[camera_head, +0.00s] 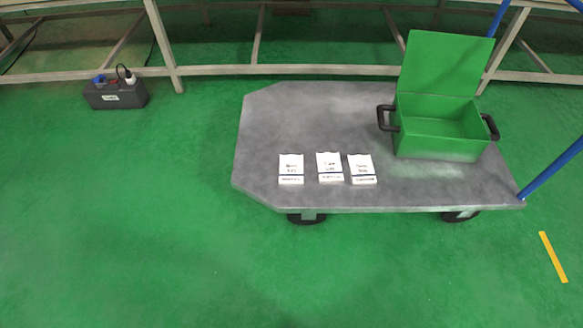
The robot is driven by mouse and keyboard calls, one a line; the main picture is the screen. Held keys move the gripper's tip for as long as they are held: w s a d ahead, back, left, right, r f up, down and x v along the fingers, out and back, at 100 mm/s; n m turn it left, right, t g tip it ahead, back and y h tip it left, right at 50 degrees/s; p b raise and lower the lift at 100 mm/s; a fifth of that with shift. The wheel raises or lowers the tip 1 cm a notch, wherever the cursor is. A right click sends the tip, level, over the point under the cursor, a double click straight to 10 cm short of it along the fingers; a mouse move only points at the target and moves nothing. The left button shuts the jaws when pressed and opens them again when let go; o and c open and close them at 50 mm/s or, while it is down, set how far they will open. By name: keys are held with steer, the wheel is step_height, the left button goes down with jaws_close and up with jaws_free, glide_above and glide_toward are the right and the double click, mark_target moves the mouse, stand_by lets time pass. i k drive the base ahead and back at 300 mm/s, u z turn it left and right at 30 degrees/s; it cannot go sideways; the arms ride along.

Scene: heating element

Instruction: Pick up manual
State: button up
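The print is too small to read, so I cannot tell which is the manual. They lie apart with narrow gaps between them. My gripper is not in view.
The grey flat cart (270,120) has wheels and blue handle bars (552,174) at right. An open, seemingly empty green box (437,131) with black handles stands on its right half. A dark case (116,94) sits on the floor by the railing (220,71). Green floor is clear in front.

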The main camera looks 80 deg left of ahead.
mark_target(361, 166)
steer(key=u, duration=2.45)
